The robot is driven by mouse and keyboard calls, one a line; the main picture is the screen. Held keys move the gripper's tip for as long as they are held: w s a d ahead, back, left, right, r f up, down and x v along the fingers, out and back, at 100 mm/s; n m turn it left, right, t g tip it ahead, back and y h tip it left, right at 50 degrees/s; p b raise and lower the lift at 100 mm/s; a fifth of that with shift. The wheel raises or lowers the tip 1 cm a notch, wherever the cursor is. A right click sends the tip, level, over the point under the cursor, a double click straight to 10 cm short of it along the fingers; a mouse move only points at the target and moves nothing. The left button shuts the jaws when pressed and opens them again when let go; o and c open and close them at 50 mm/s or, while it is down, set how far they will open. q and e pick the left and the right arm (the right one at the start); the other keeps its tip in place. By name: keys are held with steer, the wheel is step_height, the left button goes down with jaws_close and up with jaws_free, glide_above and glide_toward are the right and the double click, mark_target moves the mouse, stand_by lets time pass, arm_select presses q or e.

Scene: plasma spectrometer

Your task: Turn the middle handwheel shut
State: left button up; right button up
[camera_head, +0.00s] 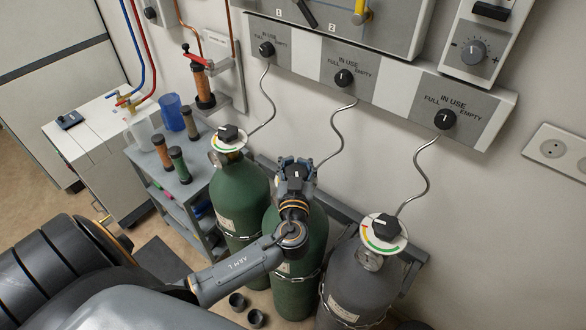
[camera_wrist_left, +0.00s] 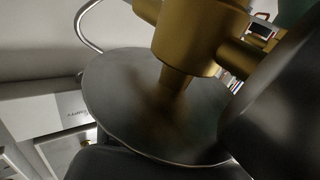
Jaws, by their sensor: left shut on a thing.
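The middle gas cylinder (camera_head: 299,262) is green and stands upright between another green cylinder and a grey one. Its handwheel (camera_head: 296,173) is black with a small white mark on top. My left gripper (camera_head: 297,168) reaches over this cylinder and is shut on the handwheel, with its fingers around the rim. In the left wrist view, a brass valve body (camera_wrist_left: 195,40) and a round grey disc (camera_wrist_left: 110,95) fill the middle, with a dark finger (camera_wrist_left: 275,125) at the right. The middle dial plate is mostly hidden in the head view. My right gripper is not in view.
The left green cylinder (camera_head: 238,190) and the grey cylinder (camera_head: 358,285) stand close on both sides, each with its own handwheel. Chains cross the cylinders. A wall panel (camera_head: 390,88) with knobs is behind. A blue-grey cart (camera_head: 190,190) stands left.

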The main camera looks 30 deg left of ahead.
mark_target(306, 168)
arm_select(q)
steer(key=m+t+h+b, duration=0.1)
steer(key=h, duration=0.1)
steer(key=d+f+m+t+h+b, duration=0.1)
steer(key=m+h, duration=0.1)
steer(key=h, duration=0.1)
steer(key=m+h+b, duration=0.1)
steer(key=shift+w+d+r+m+h, duration=0.1)
steer(key=shift+w+d+m+h, duration=0.05)
steer(key=shift+d+m+h, duration=0.15)
steer(key=m+h, duration=0.2)
steer(key=d+m+h, duration=0.1)
steer(key=h, duration=0.2)
steer(key=m+h, duration=0.2)
steer(key=h, duration=0.1)
steer(key=shift+d+r+m+g+p, duration=0.2)
steer(key=shift+d+m+g+p, duration=0.1)
steer(key=shift+p, duration=0.05)
steer(key=shift+s+d+m+g+h+b, duration=0.45)
steer(key=shift+m+g+h+b, duration=0.6)
steer(key=shift+m+g+h, duration=0.9)
steer(key=shift+s+d+m+g+h+b, duration=0.4)
steer(key=shift+m+g+h+b, duration=0.7)
steer(key=shift+m+g+h, duration=0.9)
steer(key=shift+s+d+m+g+h+b, duration=0.45)
steer(key=shift+m+g+h+b, duration=0.6)
steer(key=shift+m+g+h, duration=0.85)
steer(key=shift+s+a+g+h, duration=0.15)
steer(key=shift+g+h, duration=0.1)
steer(key=shift+g, duration=0.3)
